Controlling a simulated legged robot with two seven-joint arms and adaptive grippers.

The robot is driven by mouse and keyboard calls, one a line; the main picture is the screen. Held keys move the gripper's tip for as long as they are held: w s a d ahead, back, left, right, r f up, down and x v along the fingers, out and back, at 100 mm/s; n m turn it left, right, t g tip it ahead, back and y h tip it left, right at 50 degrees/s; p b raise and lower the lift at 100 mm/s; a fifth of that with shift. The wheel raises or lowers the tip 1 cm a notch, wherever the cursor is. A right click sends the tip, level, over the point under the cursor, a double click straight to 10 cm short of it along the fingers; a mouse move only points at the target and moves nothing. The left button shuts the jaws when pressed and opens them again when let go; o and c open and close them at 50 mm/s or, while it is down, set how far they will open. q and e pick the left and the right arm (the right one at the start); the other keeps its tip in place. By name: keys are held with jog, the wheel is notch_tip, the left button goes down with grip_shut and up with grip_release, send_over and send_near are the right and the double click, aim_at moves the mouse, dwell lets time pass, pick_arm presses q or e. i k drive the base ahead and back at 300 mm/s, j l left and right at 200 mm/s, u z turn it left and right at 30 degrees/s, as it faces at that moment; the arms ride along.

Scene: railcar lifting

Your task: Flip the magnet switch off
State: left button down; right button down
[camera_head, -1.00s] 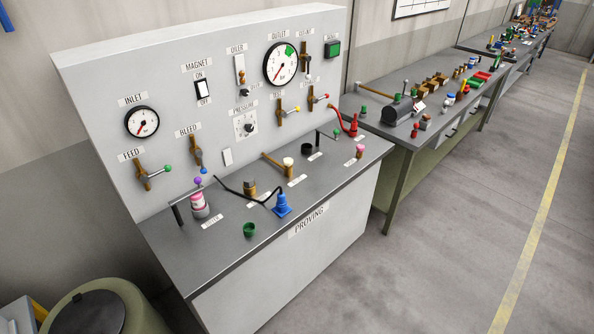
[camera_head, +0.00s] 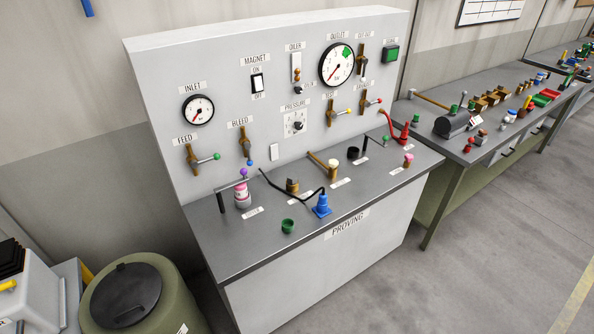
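The magnet switch (camera_head: 257,82) is a small black and white rocker on the upright grey panel (camera_head: 230,65) of the proving bench. It sits under the MAGNET label (camera_head: 256,60), with ON marked above it and OFF below it. Its upper part looks dark and its lower part white; I cannot tell for certain which way it is set. Neither of my grippers is in view.
Beside the switch are the inlet gauge (camera_head: 198,109), the bleed valve (camera_head: 245,145) and the oiler (camera_head: 296,70). A pink and white bottle (camera_head: 242,195) and a blue cone-shaped fitting (camera_head: 322,206) stand on the bench top. A green drum (camera_head: 175,290) stands at lower left.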

aim_at(257, 80)
jog(key=i+l, duration=0.85)
jog(key=l, duration=0.25)
jog(key=i+l, duration=0.45)
jog(key=i+l+u, duration=0.05)
jog(key=l, duration=0.05)
